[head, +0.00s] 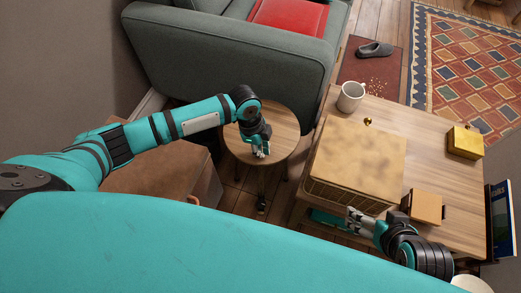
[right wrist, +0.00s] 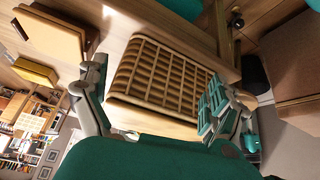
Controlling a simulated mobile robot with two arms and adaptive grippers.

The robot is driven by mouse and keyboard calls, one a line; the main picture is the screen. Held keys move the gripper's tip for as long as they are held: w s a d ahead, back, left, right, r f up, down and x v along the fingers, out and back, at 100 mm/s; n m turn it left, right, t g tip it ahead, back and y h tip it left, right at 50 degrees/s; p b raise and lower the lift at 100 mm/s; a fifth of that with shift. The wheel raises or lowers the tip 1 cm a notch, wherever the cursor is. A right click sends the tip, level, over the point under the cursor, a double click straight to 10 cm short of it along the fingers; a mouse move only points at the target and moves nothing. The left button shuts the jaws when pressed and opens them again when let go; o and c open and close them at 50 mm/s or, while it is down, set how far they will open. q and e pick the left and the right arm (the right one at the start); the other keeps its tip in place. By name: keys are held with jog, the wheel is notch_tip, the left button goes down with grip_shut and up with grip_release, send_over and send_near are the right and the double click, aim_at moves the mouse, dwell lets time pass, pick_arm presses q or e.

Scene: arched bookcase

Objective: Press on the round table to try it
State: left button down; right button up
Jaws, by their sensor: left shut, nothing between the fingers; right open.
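The round table (head: 284,122) is small, with a light wooden top and thin dark legs, and stands in front of the grey sofa. My right gripper (head: 357,222) is open by the near side of the larger wooden table. In the right wrist view its spread fingers (right wrist: 155,100) stand either side of a box with a grid face, nothing clearly held.
The larger table (head: 450,200) on the right carries a mottled tan box (head: 355,155), a white mug (head: 350,97), a gold box (head: 464,142) and a small brown box (head: 426,207). The grey sofa (head: 200,60) stands behind the round table. A brown cabinet (head: 165,185) is at its left.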

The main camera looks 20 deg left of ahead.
aim_at(372, 201)
pick_arm(q)
jog(key=shift+f+b, duration=0.3)
jog(key=shift+f, duration=0.35)
pick_arm(e)
jog(key=shift+w+a+r+t, duration=0.25)
jog(key=shift+w+t, duration=0.2)
jog(key=shift+w, duration=0.2)
jog(key=shift+w+a+r+t, duration=0.15)
jog(key=shift+w+r+t, duration=0.1)
jog(key=shift+w+t, duration=0.3)
pick_arm(q)
jog(key=shift+s, duration=0.1)
pick_arm(e)
jog(key=shift+w+r, duration=0.1)
jog(key=shift+w, duration=0.05)
